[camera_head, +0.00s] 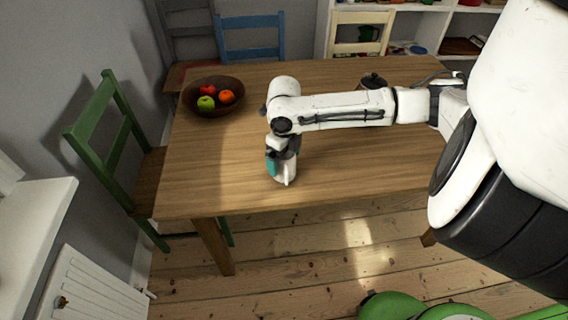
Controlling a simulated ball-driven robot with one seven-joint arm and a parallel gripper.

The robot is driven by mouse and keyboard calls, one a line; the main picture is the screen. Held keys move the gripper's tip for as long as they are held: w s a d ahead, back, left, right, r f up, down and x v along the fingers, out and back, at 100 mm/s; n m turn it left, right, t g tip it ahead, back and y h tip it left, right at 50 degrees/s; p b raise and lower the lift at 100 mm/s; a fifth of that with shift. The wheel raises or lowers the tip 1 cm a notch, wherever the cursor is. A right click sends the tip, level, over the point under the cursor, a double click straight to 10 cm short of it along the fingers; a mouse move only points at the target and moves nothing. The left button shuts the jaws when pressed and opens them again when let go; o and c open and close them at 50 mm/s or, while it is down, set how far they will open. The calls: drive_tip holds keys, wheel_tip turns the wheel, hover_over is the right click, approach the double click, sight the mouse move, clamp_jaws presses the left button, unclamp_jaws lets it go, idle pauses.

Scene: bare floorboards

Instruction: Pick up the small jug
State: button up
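My arm reaches in from the right, and my gripper (282,170) points down over the front middle of the wooden table (200,180). A small teal piece (271,164) shows at the left side of the gripper. I cannot tell whether it is part of the gripper or a thing beside or in it. The fingers are too small and covered to show their opening. A dark rounded vessel with a knob on top (373,80) stands on the table behind my forearm, its lower part hidden. I cannot tell for sure which of these, if either, is the small jug.
A dark bowl (190,103) with a green, a red and an orange fruit stands at the table's back left. A green chair (103,130) is at the left, a blue chair (250,38) and a cream chair (360,47) behind. The table's front left is clear.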

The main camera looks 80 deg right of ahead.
drive_tip(key=c, duration=1.1)
drive_tip(key=shift+r, duration=0.1)
